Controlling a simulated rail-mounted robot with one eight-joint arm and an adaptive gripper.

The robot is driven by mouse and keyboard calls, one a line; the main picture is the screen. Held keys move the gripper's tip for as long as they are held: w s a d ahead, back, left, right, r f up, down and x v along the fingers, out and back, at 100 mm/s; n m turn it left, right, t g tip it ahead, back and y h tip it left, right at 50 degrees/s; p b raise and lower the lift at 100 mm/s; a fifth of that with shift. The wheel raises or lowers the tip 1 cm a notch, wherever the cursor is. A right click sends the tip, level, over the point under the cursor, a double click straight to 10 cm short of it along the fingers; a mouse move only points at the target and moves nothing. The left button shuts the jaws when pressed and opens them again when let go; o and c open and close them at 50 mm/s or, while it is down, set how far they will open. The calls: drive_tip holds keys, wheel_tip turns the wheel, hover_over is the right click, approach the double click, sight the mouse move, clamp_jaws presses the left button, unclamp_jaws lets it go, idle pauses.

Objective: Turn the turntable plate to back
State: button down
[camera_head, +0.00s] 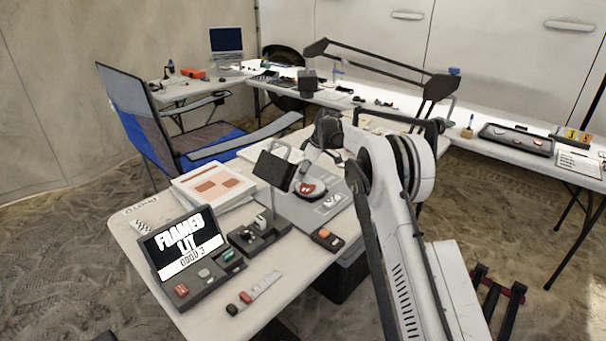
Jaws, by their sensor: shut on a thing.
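The turntable plate (313,196) is a small round disc on a grey board (290,209) on the near table. A reddish-orange piece with pale marks (311,187) sits on it. My gripper (308,171) is low at the far side of the plate and is shut, apparently on the plate's edge. The fingertips are small and partly hidden by my wrist, so the exact contact is unclear. A dark upright panel (273,169) stands just left of the plate.
A blue folding chair (190,120) stands behind. My arm fills the right side.

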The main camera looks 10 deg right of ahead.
idle(0.3)
drive_tip(key=c, duration=1.7)
unclamp_jaws()
drive_tip(key=v, duration=1.2)
